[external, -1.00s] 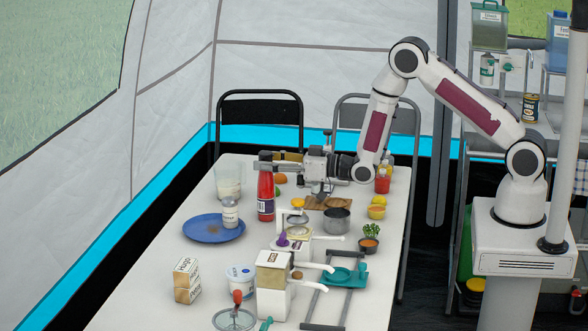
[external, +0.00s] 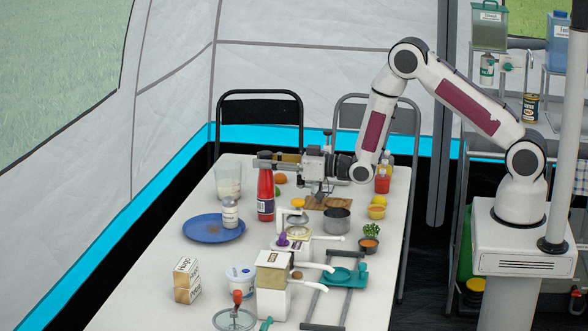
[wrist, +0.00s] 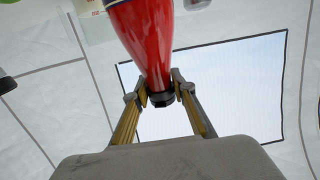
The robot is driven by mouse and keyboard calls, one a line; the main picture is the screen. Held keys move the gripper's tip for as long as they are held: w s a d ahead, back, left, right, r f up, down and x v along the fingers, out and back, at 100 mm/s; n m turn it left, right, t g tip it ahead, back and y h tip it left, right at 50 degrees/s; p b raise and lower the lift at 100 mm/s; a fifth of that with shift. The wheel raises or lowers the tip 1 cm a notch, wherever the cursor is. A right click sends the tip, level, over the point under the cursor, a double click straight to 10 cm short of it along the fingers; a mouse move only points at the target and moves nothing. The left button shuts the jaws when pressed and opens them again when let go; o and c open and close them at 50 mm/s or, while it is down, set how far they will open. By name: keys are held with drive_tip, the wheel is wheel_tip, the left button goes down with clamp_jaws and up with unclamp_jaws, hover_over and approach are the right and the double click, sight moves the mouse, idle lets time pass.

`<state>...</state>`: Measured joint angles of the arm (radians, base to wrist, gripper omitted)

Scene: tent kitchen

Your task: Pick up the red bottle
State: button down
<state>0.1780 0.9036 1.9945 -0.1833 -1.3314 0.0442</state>
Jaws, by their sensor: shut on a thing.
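The red bottle (external: 266,193) stands upright on the white table, to the right of the blue plate. In the wrist view the red bottle (wrist: 150,40) shows between the two fingers, with its dark cap end nearest the camera. My gripper (external: 264,161) reaches in level from the right, at the top of the bottle. In the wrist view my gripper (wrist: 161,92) is shut on the bottle's narrow end, one finger on each side. The bottle's base appears to be at table level; I cannot tell if it is lifted.
A blue plate (external: 197,229) with a small white shaker (external: 230,213) lies left of the bottle. A clear glass (external: 228,182) stands behind it. A metal pot (external: 337,220), wooden board (external: 329,202) and a white-handled dispenser (external: 276,271) crowd the right and front.

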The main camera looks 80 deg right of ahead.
drive_tip(key=shift+r, duration=0.25)
drive_tip(key=shift+r, duration=4.85)
drive_tip(key=shift+a, duration=0.15)
